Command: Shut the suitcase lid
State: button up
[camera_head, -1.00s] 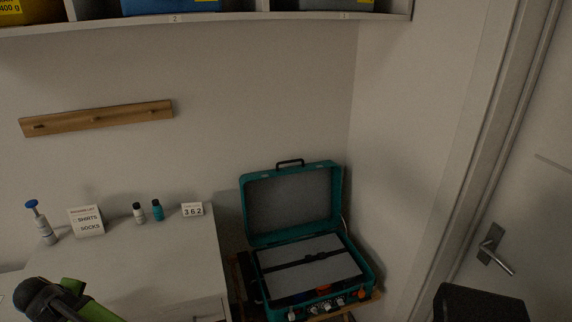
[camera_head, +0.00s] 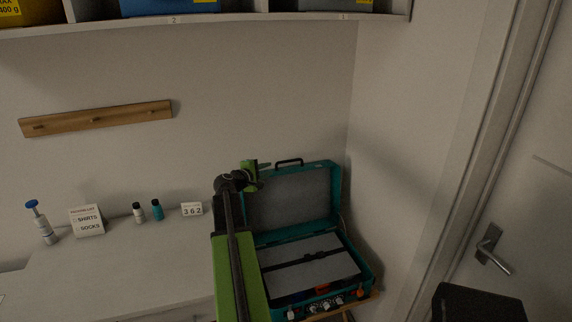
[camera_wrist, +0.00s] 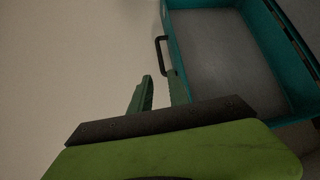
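The teal suitcase (camera_head: 325,301) stands open on a low wooden stand, its lid (camera_head: 291,197) upright with a grey lining and a black handle (camera_head: 289,162) on its top edge. Its base holds a grey panel with a dark strap. My gripper (camera_head: 258,172) is by the lid's upper left corner, and my arm hides the suitcase's left side. In the wrist view the lid (camera_wrist: 222,50) fills the right, and my gripper (camera_wrist: 160,88) points toward the handle (camera_wrist: 160,55) with its two green fingers apart and nothing between them. I cannot tell whether a finger touches the lid.
A white cabinet (camera_head: 120,275) stands left, carrying a pump bottle (camera_head: 42,222), a sign card (camera_head: 87,220), two small bottles and a number block (camera_head: 192,209). A wooden peg rail (camera_head: 95,118) and a shelf are above. A door (camera_head: 530,200) is at right.

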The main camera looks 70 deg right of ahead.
aim_at(287, 169)
jog(key=b+x, duration=0.4)
jog(key=x, duration=1.2)
jog(key=shift+d+f, duration=0.25)
jog(key=shift+d, duration=0.1)
grip_shut()
jog(key=shift+a, duration=0.1)
